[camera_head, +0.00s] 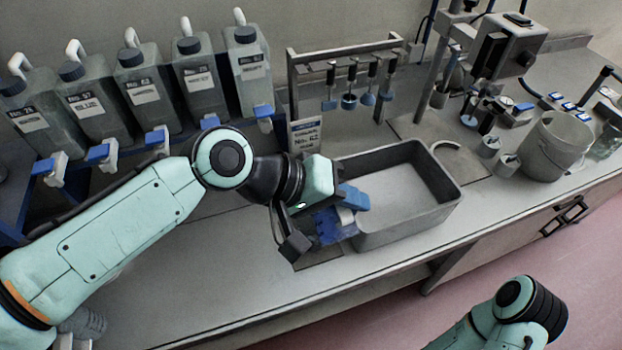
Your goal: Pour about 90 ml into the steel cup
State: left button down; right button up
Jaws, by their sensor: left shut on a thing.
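My left gripper (341,214) is at the near left corner of the grey tray, with its blue fingers closed on a small pale object (346,216). The fingers hide most of that object, so I cannot tell if it is the steel cup. Two small grey metal cups (508,166) stand at the back right, beyond the tray and apart from my gripper. Several grey jugs with dark caps, labels and blue-and-white taps stand in a row at the back left, among them the rightmost jug (251,72). My right arm shows at the lower right; its gripper is out of view.
The deep grey tray (407,223) stands mid-bench. Behind it is a metal rack (345,48) with hanging tools and a label card (305,134). A stand with a boxy instrument (508,48) and a grey bucket (553,147) are at right. The front bench strip is clear.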

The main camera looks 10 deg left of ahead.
pick_arm(q)
jog(key=shift+w+a+r, duration=0.1)
jog(key=shift+w+a, duration=0.15)
jog(key=shift+w, duration=0.1)
pick_arm(e)
jog(key=shift+r, duration=0.1)
pick_arm(q)
jog(key=shift+w+a+r+g+p, duration=0.3)
jog(key=shift+r+p, duration=0.1)
jog(key=shift+p, duration=0.15)
pick_arm(e)
jog(key=shift+w+r, duration=0.35)
jog(key=shift+r, duration=0.2)
pick_arm(q)
jog(key=shift+w+a+r+n+g+h+p, duration=0.25)
jog(key=shift+w+a+r+n+h+p, duration=0.1)
jog(key=shift+w, duration=0.15)
jog(key=shift+w+a+r+n+g+h+p, duration=0.25)
jog(key=shift+w+a+n+h+p, duration=0.1)
jog(key=shift+w, duration=0.1)
pick_arm(e)
jog(key=shift+w+r, duration=0.6)
jog(key=shift+r, duration=0.3)
dwell(1.3)
